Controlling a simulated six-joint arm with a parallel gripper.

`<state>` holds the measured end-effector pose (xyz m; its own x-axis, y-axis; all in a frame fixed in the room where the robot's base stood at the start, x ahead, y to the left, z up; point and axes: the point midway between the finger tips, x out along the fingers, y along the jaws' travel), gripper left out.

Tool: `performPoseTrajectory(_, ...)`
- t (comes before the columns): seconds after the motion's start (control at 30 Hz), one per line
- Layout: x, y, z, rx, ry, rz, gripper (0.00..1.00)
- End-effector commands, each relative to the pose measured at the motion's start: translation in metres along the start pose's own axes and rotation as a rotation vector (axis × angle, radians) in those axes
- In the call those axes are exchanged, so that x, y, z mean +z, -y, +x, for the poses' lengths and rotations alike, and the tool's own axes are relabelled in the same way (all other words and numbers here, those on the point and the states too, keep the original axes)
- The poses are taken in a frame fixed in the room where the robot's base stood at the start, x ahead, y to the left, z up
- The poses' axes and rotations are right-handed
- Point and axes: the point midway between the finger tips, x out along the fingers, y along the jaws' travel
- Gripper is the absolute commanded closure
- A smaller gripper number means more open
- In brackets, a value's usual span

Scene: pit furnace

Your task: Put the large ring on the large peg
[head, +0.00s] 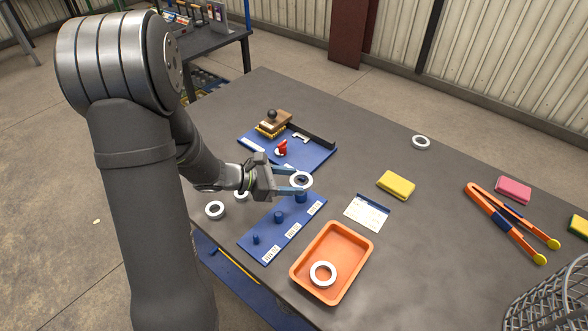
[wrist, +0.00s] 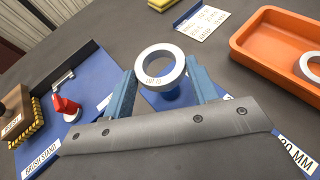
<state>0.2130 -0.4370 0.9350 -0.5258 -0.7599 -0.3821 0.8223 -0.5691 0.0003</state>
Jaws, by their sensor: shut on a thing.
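A white ring (head: 309,183) is held between the two blue fingers of my gripper (head: 299,181); in the wrist view the ring (wrist: 153,80) carries small print. The blue peg board (head: 265,240) has three blue pegs rising in size from front left to back right. The large peg (head: 301,197) shows just below the held ring in the head view, and a round blue part of it (wrist: 172,95) shows under the ring in the wrist view. The ring looks raised above the peg, not around it. I cannot tell the exact gap or alignment.
An orange tray (head: 297,271) with another white ring (head: 313,275) stands right of the board. Loose rings lie at left (head: 208,212) and far right (head: 415,144). A blue brush stand (head: 310,155) is behind my gripper. A yellow sponge (head: 396,185) and label card (head: 366,213) lie right.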

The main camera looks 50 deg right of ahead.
Motion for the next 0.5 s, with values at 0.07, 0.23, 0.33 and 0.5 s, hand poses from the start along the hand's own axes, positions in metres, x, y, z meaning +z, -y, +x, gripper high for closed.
performPoseTrajectory(0.07,-0.007,0.0,0.003,-0.001,0.0,-0.004,0.75)
performPoseTrajectory(0.23,-0.023,0.0,0.01,0.001,0.0,-0.004,0.75)
performPoseTrajectory(0.33,-0.032,0.0,0.014,0.0,0.0,-0.004,0.75)
performPoseTrajectory(0.5,-0.043,0.0,0.018,0.001,0.0,-0.002,0.75)
